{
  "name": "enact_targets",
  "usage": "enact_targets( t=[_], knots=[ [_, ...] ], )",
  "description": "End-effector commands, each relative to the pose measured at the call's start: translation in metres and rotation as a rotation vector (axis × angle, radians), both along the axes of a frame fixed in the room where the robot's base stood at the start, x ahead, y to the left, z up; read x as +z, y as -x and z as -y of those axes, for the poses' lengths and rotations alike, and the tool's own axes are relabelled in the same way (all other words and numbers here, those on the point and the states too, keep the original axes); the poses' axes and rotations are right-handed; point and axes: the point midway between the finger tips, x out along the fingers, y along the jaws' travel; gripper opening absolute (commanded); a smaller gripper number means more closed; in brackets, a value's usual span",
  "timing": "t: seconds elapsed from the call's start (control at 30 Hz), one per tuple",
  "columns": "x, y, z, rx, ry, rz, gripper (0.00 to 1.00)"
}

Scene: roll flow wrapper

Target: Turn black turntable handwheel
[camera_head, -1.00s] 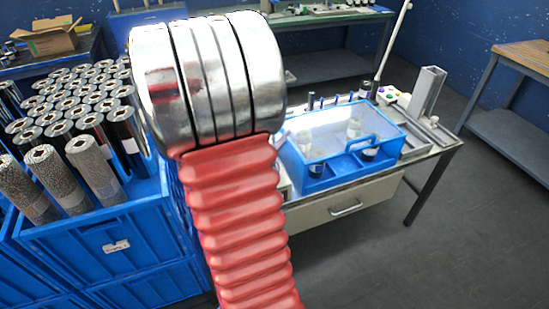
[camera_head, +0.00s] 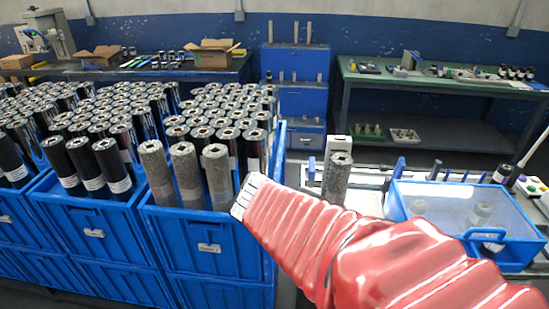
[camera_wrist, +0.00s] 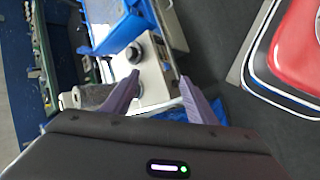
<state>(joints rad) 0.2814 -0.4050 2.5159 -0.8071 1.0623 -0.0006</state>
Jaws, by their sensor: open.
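My gripper (camera_wrist: 159,79) is open in the wrist view, with its two grey-purple fingers spread and nothing held between them. Just beyond the fingertips, a dark round knob (camera_wrist: 134,53) sits on a beige housing (camera_wrist: 153,80); it looks like the black handwheel, but I cannot be sure. The fingers appear apart from it. A grey speckled roll (camera_wrist: 88,96) lies left of the left finger. In the head view, my red arm sleeve crosses the middle and hides part of the bench. Neither the handwheel nor my gripper's fingers can be made out there.
In the head view, blue crates (camera_head: 205,240) full of upright rolls stand at left. A speckled roll (camera_head: 338,180) stands upright on the bench. A blue-framed clear cover (camera_head: 460,205) is at right. A green table (camera_head: 440,85) stands behind.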

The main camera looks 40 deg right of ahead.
Motion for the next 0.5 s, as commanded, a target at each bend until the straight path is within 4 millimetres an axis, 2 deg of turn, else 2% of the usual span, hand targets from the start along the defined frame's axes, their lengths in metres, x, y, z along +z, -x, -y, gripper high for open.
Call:
enact_targets(
  t=[0.03,0.27,0.4,0.5],
  knots=[
    [0.001,-0.007,-0.017,0.003,-0.046,0.059,0.52],
    [0.007,-0.037,-0.104,0.010,-0.305,0.311,0.52],
    [0.022,-0.051,-0.160,0.023,-0.477,0.449,0.52],
    [0.034,-0.057,-0.193,0.031,-0.586,0.525,0.52]
  ],
)
